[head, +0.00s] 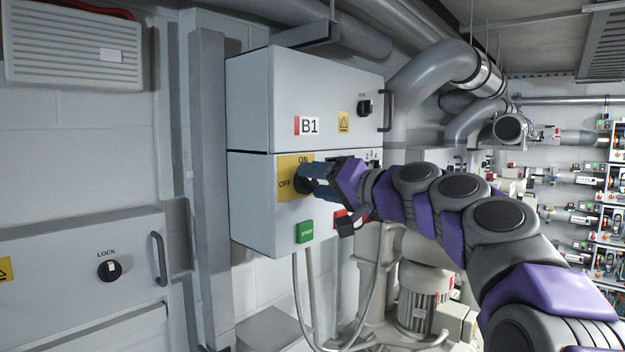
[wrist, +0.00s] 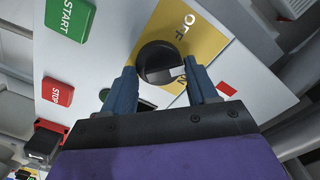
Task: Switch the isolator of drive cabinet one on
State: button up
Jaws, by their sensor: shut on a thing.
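The drive cabinet (head: 242,200) is a grey wall box under a upper box marked B1. Its isolator is a round black knob (wrist: 155,55) on a yellow plate (head: 287,163) lettered ON at the top and OFF at the left. My gripper (head: 309,180) is at the knob and hides much of it in the head view. In the wrist view my gripper's (wrist: 159,67) two blue fingers stand on either side of the knob, shut on it. The knob's pale pointer bar lies toward the right finger, on the side of the partly hidden ON lettering.
A green START button (head: 304,231) and a red STOP button (wrist: 57,92) sit on the same front face. A grey post (head: 208,180) stands left. A LOCK cabinet (head: 75,260) is lower left. Pipes and a motor lie right.

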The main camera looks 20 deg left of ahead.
jog(key=shift+s+d+r+m+p, duration=0.15)
jog(key=shift+r+m+p, duration=0.4)
jog(key=shift+m, duration=0.65)
jog(key=shift+f, duration=0.3)
jog(key=o, duration=0.7)
jog(key=shift+o, duration=0.6)
jog(key=shift+s+d+r, duration=0.2)
jog(key=shift+s+d, duration=0.2)
jog(key=shift+s, duration=0.05)
jog(key=b+v, duration=0.4)
jog(key=v, duration=1.3)
jog(key=shift+d, duration=0.3)
